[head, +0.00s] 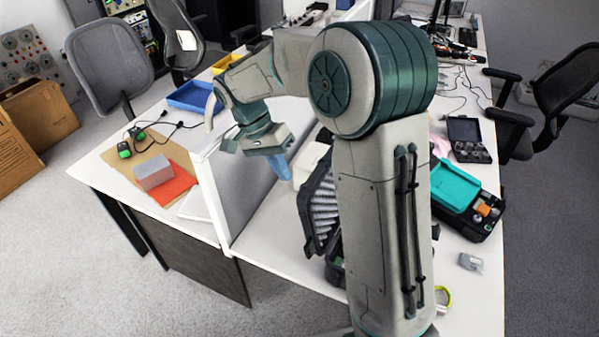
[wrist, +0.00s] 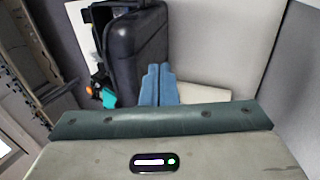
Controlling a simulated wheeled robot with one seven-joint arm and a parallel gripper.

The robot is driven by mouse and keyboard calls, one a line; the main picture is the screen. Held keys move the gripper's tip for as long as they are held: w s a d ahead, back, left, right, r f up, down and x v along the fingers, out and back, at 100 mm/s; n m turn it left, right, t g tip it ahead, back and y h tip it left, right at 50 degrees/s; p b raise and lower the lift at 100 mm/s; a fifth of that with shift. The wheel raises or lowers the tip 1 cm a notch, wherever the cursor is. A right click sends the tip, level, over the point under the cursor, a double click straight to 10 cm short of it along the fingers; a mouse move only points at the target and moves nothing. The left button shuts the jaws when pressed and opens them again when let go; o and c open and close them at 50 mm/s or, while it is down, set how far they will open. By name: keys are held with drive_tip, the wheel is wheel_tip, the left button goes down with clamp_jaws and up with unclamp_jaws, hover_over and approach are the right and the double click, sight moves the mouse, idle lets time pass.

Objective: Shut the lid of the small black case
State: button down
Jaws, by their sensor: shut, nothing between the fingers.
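A black case with a raised, grey-foam-lined lid (head: 320,208) stands open on the white desk, left of my arm column. Its base (head: 336,272) is mostly hidden behind my arm. In the wrist view a dark lid or case shell (wrist: 137,50) stands upright just left of my fingers. A smaller black case (head: 468,138) with its lid up and several round pieces inside sits farther right on the desk. My gripper (head: 279,168) has blue fingers, pointing down beside the foam-lined lid on its divider side. The fingers are shut and empty (wrist: 159,84); contact with the lid cannot be told.
A grey divider (head: 240,185) stands left of my gripper. A black device with a teal top (head: 458,188) and a small grey item (head: 471,262) lie on the right of the desk. A blue tray (head: 190,97) is beyond the divider.

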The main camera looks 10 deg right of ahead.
sight(305, 184)
drive_tip(key=shift+s+d+f+p, duration=0.1)
drive_tip(key=shift+s+d+p, duration=0.25)
drive_tip(key=shift+s+d, duration=0.45)
drive_tip(key=shift+s+d+f+p, duration=0.1)
drive_tip(key=shift+s+d+p, duration=0.35)
drive_tip(key=shift+d, duration=0.5)
drive_tip(key=shift+s, duration=0.1)
drive_tip(key=shift+d+r, duration=0.1)
drive_tip(key=shift+d, duration=0.05)
